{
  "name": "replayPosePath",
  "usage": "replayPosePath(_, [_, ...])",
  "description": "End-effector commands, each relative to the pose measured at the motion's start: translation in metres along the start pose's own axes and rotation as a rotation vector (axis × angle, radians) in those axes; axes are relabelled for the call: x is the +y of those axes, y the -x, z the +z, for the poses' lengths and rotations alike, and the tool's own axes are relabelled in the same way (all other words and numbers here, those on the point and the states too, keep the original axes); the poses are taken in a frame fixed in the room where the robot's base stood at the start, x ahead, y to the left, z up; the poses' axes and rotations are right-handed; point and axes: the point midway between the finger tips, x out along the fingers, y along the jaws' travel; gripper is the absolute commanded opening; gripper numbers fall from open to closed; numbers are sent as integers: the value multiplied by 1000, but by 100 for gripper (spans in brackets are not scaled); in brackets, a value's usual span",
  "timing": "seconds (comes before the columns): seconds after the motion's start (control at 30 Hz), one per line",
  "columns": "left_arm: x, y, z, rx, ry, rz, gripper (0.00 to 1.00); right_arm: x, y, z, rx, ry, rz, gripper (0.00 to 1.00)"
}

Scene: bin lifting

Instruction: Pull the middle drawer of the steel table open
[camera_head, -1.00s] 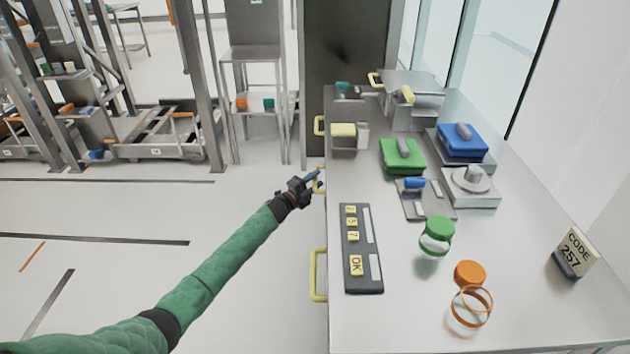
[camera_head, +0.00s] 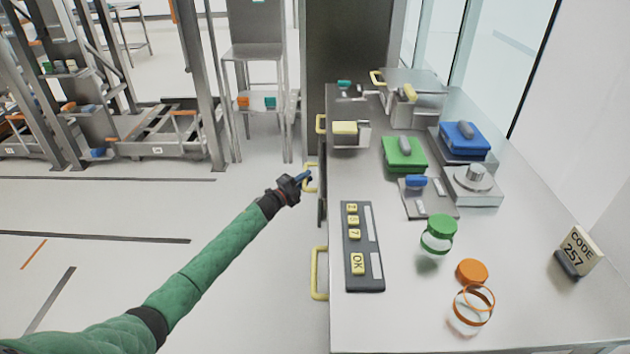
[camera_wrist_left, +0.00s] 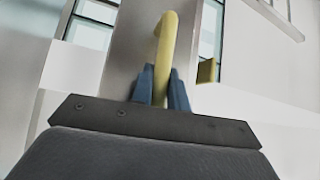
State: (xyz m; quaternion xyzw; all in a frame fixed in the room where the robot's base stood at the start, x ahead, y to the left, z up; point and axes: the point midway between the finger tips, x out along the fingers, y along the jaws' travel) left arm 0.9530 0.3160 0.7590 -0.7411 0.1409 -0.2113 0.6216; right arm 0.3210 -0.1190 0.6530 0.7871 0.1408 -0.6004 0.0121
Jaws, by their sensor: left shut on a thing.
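The steel table (camera_head: 400,320) fills the right half of the head view, with yellow drawer handles along its left side. My left gripper (camera_head: 305,176) is at the middle handle (camera_head: 311,186). In the left wrist view the blue fingers of my left gripper (camera_wrist_left: 161,88) are shut on the yellow handle (camera_wrist_left: 166,40), which stands up between them. The front of the middle drawer (camera_head: 321,200) shows as a dark strip standing a little out from the table's side. The inside of the drawer cannot be seen. My right gripper is not in view.
A near yellow handle (camera_head: 319,274) and a far yellow handle (camera_head: 321,124) stick out from the same side. A keypad (camera_head: 363,245), jars, and green and blue boxes stand on the table.

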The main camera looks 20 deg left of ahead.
Motion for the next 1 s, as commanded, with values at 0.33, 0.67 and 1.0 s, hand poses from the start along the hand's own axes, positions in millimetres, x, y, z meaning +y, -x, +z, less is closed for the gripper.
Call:
replayPosePath(0.33, [-17, 77, 77, -3, -4, 4, 0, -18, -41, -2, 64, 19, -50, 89])
replayPosePath(0.67, [-33, 130, 130, -2, -2, 3, 0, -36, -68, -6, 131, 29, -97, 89])
replayPosePath(1.0, [-40, 147, 147, -1, 0, 2, 0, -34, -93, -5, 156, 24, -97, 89])
